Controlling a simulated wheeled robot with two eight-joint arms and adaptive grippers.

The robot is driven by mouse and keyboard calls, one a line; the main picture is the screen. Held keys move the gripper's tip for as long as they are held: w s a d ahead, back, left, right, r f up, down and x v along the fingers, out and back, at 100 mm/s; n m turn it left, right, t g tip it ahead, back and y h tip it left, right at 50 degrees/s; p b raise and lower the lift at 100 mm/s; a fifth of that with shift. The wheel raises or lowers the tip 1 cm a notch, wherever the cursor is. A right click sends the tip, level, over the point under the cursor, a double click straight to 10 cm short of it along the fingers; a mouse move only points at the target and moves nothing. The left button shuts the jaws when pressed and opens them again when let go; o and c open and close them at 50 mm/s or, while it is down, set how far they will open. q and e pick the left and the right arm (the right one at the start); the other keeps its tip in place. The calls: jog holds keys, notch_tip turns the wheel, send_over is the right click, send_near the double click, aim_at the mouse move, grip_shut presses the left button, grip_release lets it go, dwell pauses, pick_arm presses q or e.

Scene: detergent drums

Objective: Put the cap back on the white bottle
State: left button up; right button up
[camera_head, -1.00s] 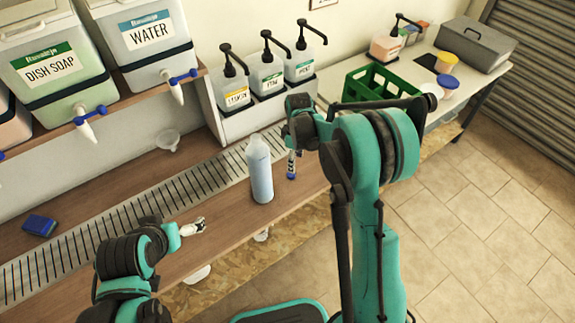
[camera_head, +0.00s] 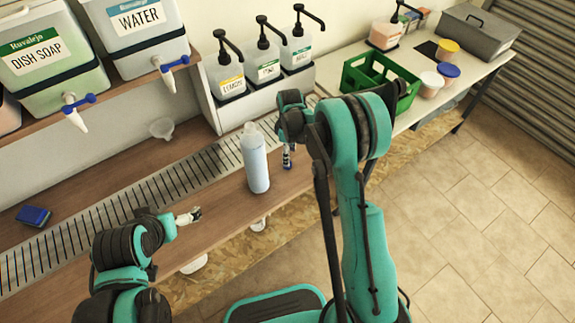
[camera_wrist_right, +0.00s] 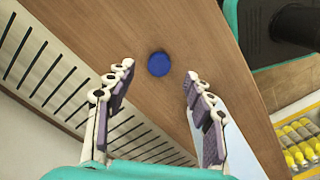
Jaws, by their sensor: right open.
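The white bottle (camera_head: 255,160) stands upright and uncapped on the wooden counter, left of my right gripper. A pale surface (camera_wrist_right: 240,150) at the lower right of the right wrist view appears to be part of it. A round blue cap (camera_wrist_right: 158,64) lies on the counter, just ahead of and between the fingertips of my right gripper (camera_wrist_right: 158,80). That gripper is open, with nothing between its fingers. In the head view my right gripper (camera_head: 288,160) points down at the counter beside the bottle. My left gripper (camera_head: 188,216) is near the counter's front edge; its finger gap is unclear.
A slotted drain strip (camera_head: 130,207) runs behind the bottle. A blue sponge (camera_head: 34,216) and a clear funnel (camera_head: 162,128) lie farther left. Pump dispensers (camera_head: 265,65) stand behind, and a green crate (camera_head: 378,82) sits to the right. The counter between bottle and left gripper is clear.

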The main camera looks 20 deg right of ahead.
jog(key=f+b, duration=0.1)
jog(key=f, duration=0.1)
jog(key=f+b, duration=0.1)
jog(key=f, duration=0.1)
jog(key=shift+w+a+f, duration=0.15)
jog(key=shift+a+f, duration=0.05)
jog(key=shift+f, duration=0.05)
jog(key=shift+f+b, duration=0.3)
jog(key=shift+f, duration=0.1)
jog(key=shift+r, duration=0.1)
jog(key=c, duration=0.7)
